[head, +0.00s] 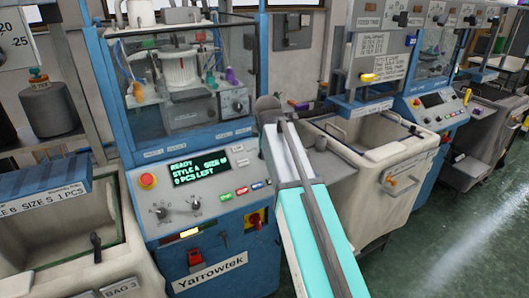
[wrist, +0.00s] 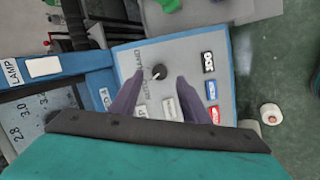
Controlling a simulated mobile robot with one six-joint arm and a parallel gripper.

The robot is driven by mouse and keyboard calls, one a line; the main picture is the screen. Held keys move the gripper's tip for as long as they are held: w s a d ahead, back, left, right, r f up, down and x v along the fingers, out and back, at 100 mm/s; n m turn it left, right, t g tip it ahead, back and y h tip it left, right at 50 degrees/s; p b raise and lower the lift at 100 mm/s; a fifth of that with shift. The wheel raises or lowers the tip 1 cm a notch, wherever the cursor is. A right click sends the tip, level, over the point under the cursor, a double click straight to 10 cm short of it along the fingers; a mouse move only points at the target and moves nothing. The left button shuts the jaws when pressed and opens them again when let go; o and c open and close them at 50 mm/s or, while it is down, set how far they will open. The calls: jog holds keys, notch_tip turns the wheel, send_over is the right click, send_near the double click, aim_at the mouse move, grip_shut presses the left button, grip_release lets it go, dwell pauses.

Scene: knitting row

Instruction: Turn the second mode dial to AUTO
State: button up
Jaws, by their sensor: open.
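In the wrist view a round black dial (wrist: 158,72) with a white pointer mark sits on a grey panel with a blue edge. The mark faces the lower left of the picture. Contact cannot be told. In the head view my arm covers the gripper. Two dials (head: 160,212) (head: 194,203) show on the near machine's panel; I cannot match them to the wrist view.
The near machine's display (head: 202,168) reads READY. Black, blue and red buttons (wrist: 211,88) lie close right of the gripper. A cream bin (head: 365,150) stands right of the near machine, beside a second blue machine (head: 432,100). Green floor (head: 470,230) is clear at right.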

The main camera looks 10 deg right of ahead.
jog(key=b+v, duration=0.1)
jog(key=v, duration=0.8)
jog(key=shift+a, duration=0.1)
jog(key=shift+s+f, duration=0.1)
dwell(0.3)
